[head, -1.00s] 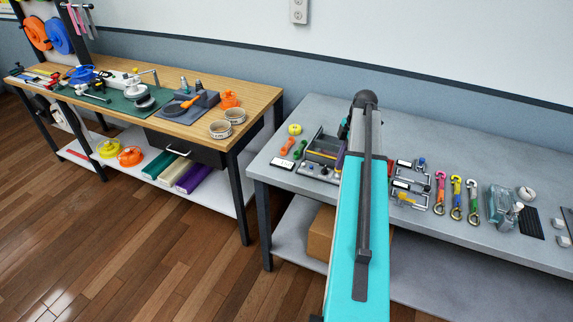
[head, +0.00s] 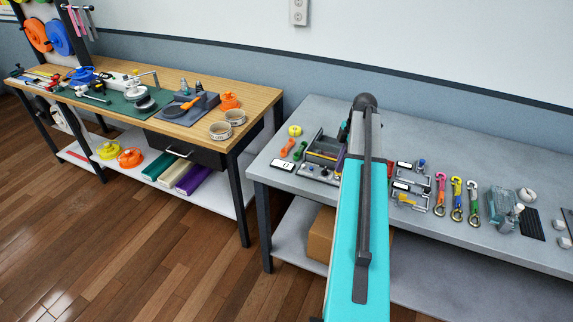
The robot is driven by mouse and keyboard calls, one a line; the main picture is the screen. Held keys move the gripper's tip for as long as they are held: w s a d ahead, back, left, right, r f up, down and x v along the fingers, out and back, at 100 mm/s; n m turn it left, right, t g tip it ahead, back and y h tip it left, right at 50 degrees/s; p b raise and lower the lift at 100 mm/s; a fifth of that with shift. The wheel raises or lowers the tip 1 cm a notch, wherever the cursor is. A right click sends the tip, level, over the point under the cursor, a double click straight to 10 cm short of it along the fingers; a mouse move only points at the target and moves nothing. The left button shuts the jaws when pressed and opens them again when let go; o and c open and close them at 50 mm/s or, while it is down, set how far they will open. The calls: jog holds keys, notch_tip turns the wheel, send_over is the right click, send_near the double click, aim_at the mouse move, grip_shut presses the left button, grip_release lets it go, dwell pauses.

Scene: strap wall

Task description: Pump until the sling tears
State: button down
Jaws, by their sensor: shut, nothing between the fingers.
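A grey bench device (head: 323,147) with a boxy frame and small knobs stands at the left of the grey table, partly hidden behind my teal arm. A small white display (head: 283,165) with a dark mark like a 0 lies at its left front. Hooked pieces with pink, yellow and green bodies (head: 456,200) lie in a row right of my arm. I cannot tell which thing is the sling or the pump handle. My gripper does not show; my arm covers the area where it may be.
The grey table (head: 440,135) has free room along its back. A clear boxy item (head: 502,208) and a dark pad (head: 531,224) lie at the right. A wooden workbench (head: 262,97) with tools stands at the left. A cardboard box (head: 320,236) is on the lower shelf.

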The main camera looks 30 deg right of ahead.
jog(key=shift+r+p, duration=0.4)
jog(key=shift+r, duration=0.6)
dwell(0.7)
jog(key=shift+r+p, duration=1.55)
jog(key=shift+r, duration=1.45)
jog(key=c, duration=2.4)
grip_release()
jog(key=shift+r+p, duration=1.6)
jog(key=shift+r, duration=1.4)
